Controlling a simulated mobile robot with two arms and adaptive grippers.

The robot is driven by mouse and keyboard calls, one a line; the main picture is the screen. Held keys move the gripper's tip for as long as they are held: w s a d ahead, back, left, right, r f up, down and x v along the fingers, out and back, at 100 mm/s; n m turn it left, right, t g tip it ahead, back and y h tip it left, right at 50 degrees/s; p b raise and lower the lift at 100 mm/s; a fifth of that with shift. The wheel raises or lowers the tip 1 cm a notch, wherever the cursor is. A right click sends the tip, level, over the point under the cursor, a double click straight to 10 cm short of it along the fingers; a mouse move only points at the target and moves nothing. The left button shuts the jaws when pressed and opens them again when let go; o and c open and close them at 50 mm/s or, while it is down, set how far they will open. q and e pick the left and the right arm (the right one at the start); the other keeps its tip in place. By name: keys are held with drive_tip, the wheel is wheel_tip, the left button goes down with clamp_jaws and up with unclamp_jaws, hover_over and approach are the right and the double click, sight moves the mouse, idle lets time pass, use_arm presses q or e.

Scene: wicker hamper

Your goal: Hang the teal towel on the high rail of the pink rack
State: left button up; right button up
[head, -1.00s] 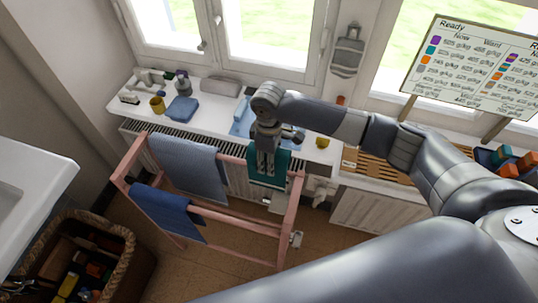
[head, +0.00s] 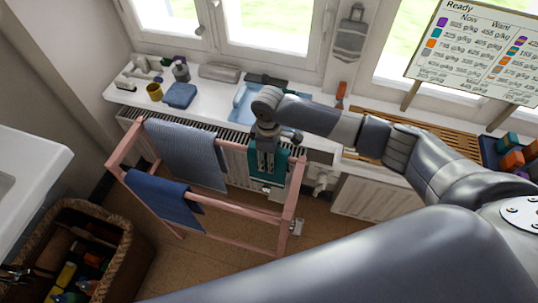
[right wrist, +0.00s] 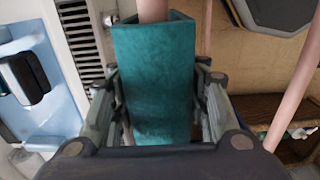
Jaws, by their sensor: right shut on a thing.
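The teal towel (head: 283,166) is at the right end of the pink rack's high rail (head: 236,146). My right gripper (head: 265,172) points down and is shut on it. In the right wrist view the folded teal towel (right wrist: 153,75) fills the space between my fingers (right wrist: 160,110). A pink bar (right wrist: 153,9) of the rack shows just beyond the towel's far end, in line with it. The towel hides the bar beneath, so I cannot tell how far it straddles the rail. My left gripper is not in view.
A grey-blue towel (head: 183,150) hangs on the high rail's left part; a dark blue towel (head: 160,195) hangs lower. A wicker hamper (head: 122,235) stands left of the rack. Bare floor (head: 205,265) lies in front.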

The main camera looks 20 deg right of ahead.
drive_tip(key=shift+f, duration=0.1)
drive_tip(key=o, duration=1.1)
drive_tip(key=shift+o, duration=0.2)
